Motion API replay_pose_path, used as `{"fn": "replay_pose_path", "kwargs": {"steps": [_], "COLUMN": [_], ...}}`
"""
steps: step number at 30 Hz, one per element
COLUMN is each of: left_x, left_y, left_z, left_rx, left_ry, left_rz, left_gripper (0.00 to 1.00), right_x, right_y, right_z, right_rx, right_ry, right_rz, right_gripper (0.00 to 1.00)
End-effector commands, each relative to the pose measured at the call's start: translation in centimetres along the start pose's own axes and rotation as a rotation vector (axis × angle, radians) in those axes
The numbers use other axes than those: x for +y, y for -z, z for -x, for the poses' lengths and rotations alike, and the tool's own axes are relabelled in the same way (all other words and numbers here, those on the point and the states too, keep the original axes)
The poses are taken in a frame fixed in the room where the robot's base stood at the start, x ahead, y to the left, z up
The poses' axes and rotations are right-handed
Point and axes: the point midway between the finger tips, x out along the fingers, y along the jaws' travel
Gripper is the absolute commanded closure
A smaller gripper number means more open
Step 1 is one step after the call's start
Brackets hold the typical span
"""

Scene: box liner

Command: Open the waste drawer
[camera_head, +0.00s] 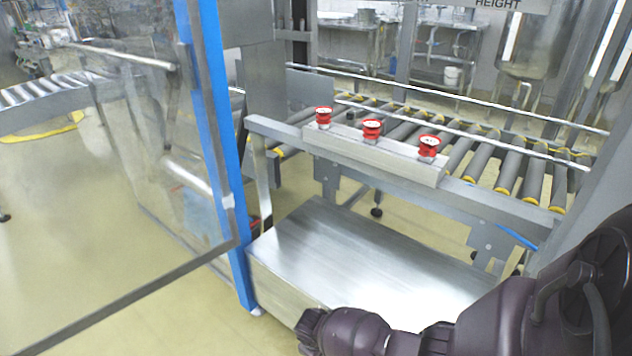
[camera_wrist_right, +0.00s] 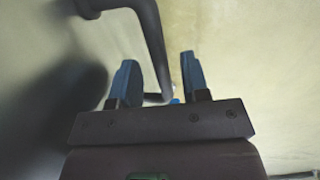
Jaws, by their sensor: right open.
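A low brushed-metal box (camera_head: 365,245) stands below the conveyor in the head view; I take it to be the waste drawer. My right arm reaches over its front from the right, and its gripper is hidden in the head view. In the right wrist view my right gripper (camera_wrist_right: 158,82) is open, with two blue-tipped fingers apart. A dark curved bar handle (camera_wrist_right: 150,35) passes across the gap between the fingers. I cannot tell whether the fingers touch it. My left gripper is not in view.
A roller conveyor (camera_head: 480,150) runs behind the box, with three red buttons (camera_head: 371,130) on a metal rail in front. A clear door panel (camera_head: 110,180) beside a blue post (camera_head: 215,120) stands at left. The floor at lower left is bare.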

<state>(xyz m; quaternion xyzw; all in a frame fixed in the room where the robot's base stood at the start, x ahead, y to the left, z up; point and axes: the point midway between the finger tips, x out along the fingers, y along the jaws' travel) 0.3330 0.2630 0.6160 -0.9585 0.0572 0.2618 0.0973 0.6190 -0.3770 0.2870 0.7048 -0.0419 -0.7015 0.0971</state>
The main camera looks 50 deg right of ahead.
Motion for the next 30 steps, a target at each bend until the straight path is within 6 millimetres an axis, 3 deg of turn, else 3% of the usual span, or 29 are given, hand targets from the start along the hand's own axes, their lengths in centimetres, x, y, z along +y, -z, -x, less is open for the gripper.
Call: {"fn": "replay_pose_path", "kwargs": {"steps": [11,19,30], "left_x": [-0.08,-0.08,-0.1], "left_y": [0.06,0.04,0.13], "left_z": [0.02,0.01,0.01], "left_rx": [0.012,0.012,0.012], "left_ry": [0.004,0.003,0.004], "left_rz": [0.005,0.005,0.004], "left_gripper": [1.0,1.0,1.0], "right_x": [0.04,0.03,-0.34], "right_y": [0.19,0.15,0.14], "right_z": [-0.27,-0.3,-0.2], "right_rx": [0.004,0.003,0.003], "right_ry": [0.0,0.0,0.002], "right_rz": [-0.001,-0.001,-0.001], "right_gripper": [0.58,0.99,1.0]}}
